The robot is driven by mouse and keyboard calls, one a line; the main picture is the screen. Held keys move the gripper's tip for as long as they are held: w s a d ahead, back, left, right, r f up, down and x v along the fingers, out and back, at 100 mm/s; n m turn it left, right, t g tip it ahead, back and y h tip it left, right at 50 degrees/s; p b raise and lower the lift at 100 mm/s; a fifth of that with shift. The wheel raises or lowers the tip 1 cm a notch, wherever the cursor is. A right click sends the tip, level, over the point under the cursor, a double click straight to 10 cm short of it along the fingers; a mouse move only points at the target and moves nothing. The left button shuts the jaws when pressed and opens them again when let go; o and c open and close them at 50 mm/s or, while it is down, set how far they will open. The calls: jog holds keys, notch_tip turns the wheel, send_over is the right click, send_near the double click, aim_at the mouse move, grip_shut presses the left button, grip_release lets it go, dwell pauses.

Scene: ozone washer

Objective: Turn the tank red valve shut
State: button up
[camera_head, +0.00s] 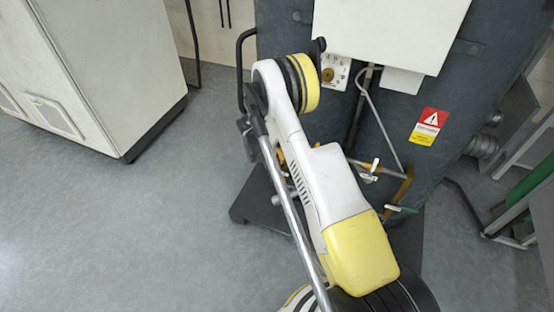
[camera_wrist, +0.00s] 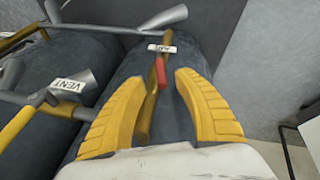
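The red valve handle (camera_wrist: 161,72) shows in the wrist view as a short red bar beside a brass-coloured pipe (camera_wrist: 146,115), just below a small white tag (camera_wrist: 162,48). My gripper (camera_wrist: 163,77) is open, with one yellow finger on each side of the handle and pipe in the picture. Gaps show on both sides, and I see no contact; the depth between fingertips and handle is hard to tell. In the head view my arm hides the red valve and most of my gripper.
A pipe with a "VENT" tag (camera_wrist: 68,86) and grey fittings lies left of my gripper. A pale cabinet (camera_head: 100,70) stands left; the floor between is clear.

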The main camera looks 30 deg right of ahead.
jog(key=v, duration=0.8)
jog(key=shift+c, duration=0.4)
